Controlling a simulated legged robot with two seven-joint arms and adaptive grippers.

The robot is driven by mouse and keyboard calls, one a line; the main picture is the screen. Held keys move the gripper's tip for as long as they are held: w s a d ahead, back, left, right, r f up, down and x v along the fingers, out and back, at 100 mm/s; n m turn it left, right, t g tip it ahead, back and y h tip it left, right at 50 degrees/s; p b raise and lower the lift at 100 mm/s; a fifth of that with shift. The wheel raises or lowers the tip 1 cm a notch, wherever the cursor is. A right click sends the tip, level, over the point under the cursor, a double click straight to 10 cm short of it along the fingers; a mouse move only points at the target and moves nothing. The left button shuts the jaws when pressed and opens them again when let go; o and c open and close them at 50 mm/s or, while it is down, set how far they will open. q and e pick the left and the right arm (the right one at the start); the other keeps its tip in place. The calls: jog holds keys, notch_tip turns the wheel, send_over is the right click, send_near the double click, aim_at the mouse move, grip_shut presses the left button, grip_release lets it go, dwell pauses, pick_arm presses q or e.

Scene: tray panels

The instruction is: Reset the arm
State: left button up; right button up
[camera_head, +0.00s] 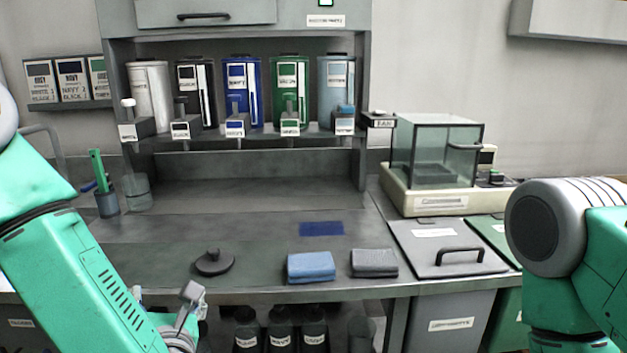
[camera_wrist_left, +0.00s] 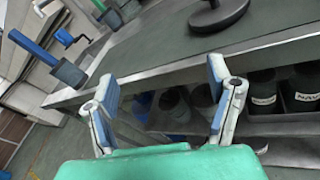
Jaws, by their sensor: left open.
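My left arm comes in from the left in the head view, with its gripper (camera_head: 192,312) low at the front edge of the bench (camera_head: 150,255). In the left wrist view the left gripper (camera_wrist_left: 162,92) has its two fingers spread apart with nothing between them. It points at the bench's front edge and the shelf below. My right arm shows at the right edge of the head view; its gripper is out of the picture.
A black lidded disc (camera_head: 213,262), a blue cloth (camera_head: 311,266) and a grey cloth (camera_head: 374,262) lie near the front edge. Dark bottles (camera_head: 281,328) stand below. A glass-sided balance (camera_head: 436,152) stands right. The bench's middle is mostly clear around a blue panel (camera_head: 321,229).

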pick_arm(q)
jog(key=s+d+f+m+g+h, duration=0.1)
jog(key=s+f+m+g+h, duration=0.3)
jog(key=f+m, duration=0.6)
jog(key=s+f+m+g+h, duration=0.2)
jog(key=s+f+m, duration=0.4)
jog(key=f+m, duration=0.45)
jog(key=s+a+f+m+g, duration=0.3)
jog(key=s+f+m+g, duration=0.1)
jog(key=s+m, duration=0.4)
jog(key=s+a+f+m+g, duration=0.3)
jog(key=s+f+m+g, duration=0.1)
jog(key=s+m, duration=0.4)
jog(key=s, duration=0.2)
jog(key=shift+s+a+f+m+g+h, duration=0.25)
jog(key=shift+s+f+m+g+h, duration=0.05)
jog(key=shift+s+f+m+h, duration=0.1)
jog(key=shift+d+r, duration=0.15)
jog(key=shift+d, duration=0.15)
